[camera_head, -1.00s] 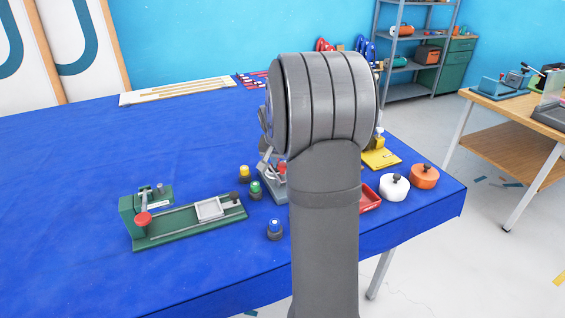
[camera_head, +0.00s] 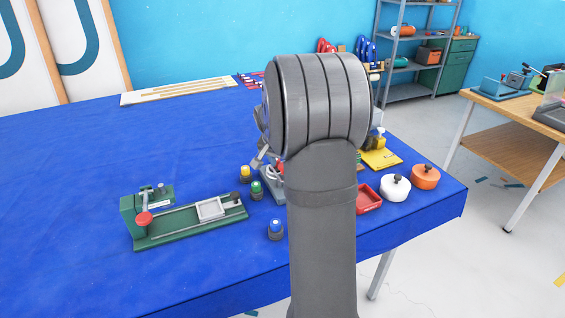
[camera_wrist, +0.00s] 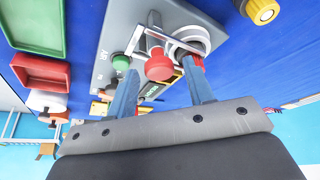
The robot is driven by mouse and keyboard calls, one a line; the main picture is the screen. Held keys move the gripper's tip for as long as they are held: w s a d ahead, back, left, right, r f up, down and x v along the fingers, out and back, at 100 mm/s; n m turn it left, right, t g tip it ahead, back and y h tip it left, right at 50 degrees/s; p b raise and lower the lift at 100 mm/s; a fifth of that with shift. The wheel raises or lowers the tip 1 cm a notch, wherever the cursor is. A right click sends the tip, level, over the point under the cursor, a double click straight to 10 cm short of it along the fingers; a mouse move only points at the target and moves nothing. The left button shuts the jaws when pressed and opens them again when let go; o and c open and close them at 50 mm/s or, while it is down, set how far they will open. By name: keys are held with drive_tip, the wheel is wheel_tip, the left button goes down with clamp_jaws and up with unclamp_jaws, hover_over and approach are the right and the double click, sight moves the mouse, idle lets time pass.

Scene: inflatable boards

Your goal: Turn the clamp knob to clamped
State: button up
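In the wrist view a grey plate device (camera_wrist: 113,45) carries a round red knob (camera_wrist: 160,67), a green knob (camera_wrist: 121,62) and a pale ring-shaped fitting (camera_wrist: 188,38). My gripper (camera_wrist: 162,74) is open, its two blue-grey fingers apart with the red knob between them in the picture; I cannot tell whether they touch it. Another red part (camera_wrist: 197,62) shows behind the right finger. In the head view the grey device (camera_head: 272,190) is mostly hidden behind my arm. A green fixture (camera_head: 185,230) with a red knob (camera_head: 144,218) stands to the left. No clamped marking is readable.
Near the device are a yellow-topped button (camera_head: 245,173), a green one (camera_head: 256,189) and a blue one (camera_head: 275,229). A red tray (camera_head: 369,199), white canister (camera_head: 394,189) and orange canister (camera_head: 425,177) stand right. The blue table (camera_head: 70,180) is clear at left.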

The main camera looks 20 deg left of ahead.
drive_tip(key=v, duration=1.7)
drive_tip(key=shift+s+r, duration=0.15)
drive_tip(key=x, duration=1.7)
drive_tip(key=shift+f, duration=0.2)
drive_tip(key=shift+r, duration=0.1)
